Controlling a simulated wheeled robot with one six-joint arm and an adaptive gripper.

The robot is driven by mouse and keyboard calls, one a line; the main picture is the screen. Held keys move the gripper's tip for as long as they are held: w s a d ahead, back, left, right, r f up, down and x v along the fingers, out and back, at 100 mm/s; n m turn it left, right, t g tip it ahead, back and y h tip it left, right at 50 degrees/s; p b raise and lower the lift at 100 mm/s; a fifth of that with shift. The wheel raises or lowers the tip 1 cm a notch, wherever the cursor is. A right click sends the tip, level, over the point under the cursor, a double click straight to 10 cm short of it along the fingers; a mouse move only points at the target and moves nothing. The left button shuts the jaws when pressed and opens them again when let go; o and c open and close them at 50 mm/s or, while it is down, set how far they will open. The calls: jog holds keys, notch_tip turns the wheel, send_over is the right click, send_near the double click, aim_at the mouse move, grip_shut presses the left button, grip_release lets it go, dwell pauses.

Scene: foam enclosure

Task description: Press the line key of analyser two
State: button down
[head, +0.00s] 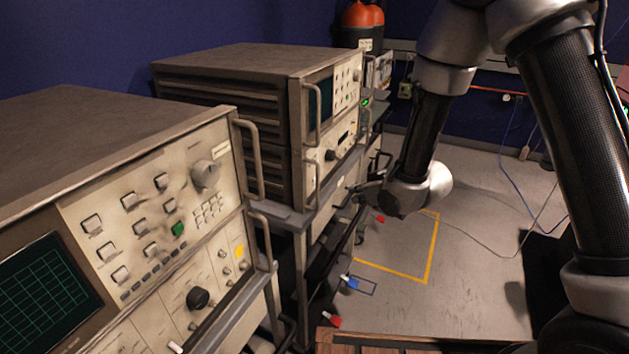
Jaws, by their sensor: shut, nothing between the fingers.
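Two beige analysers stand on racks at the left. The near analyser (140,215) shows a green-grid screen (48,288), several square grey keys and one green key (177,229). The far analyser (335,105) has a darker screen and small keys, seen at a steep angle. Labels are too small to read, so I cannot tell which is analyser two or which is its line key. My gripper (362,197) is shut and empty, small and dark at the wrist's left, right of the far analyser's rack and apart from the near panel.
Metal handles (250,160) jut from the near analyser's front edge. Open grey floor with a yellow outline (430,255) lies to the right. A wooden surface (390,345) is at the bottom.

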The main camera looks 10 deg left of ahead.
aim_at(314, 180)
jog(key=shift+s+d, duration=0.25)
jog(key=shift+s, duration=0.2)
jog(key=w+a, duration=0.3)
jog(key=a, duration=0.5)
jog(key=shift+a, duration=0.15)
dwell(1.3)
jog(key=shift+w+a, duration=0.15)
jog(key=shift+a, duration=0.25)
jog(key=shift+w+a, duration=0.15)
jog(key=shift+a, duration=0.2)
dwell(0.5)
jog(key=shift+d, duration=0.1)
jog(key=shift+s+d, duration=0.25)
jog(key=shift+d, duration=0.4)
